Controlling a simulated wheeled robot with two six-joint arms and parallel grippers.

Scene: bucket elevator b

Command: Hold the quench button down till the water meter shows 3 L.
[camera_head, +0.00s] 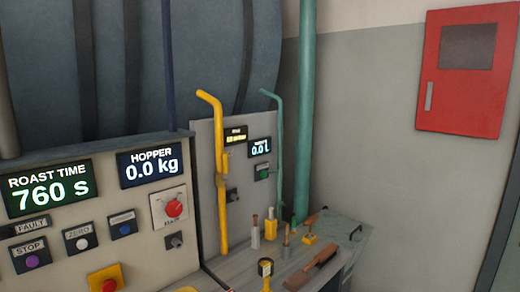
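A small water meter display (260,147) on the grey panel behind the bench reads what looks like 0.0 L in cyan digits. Just below it is a small dark box with a green button (263,172). Its label is too small to read, so I cannot confirm that it is the quench button. Nothing touches the green button. Neither of my grippers can be made out in the head view.
Yellow (221,180) and teal (278,150) pipes flank the meter panel. A bench (235,265) below holds several handled tools, including a wooden-handled brush (313,270). The left control panel (135,245) has several buttons and displays. A red cabinet (468,70) hangs at right.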

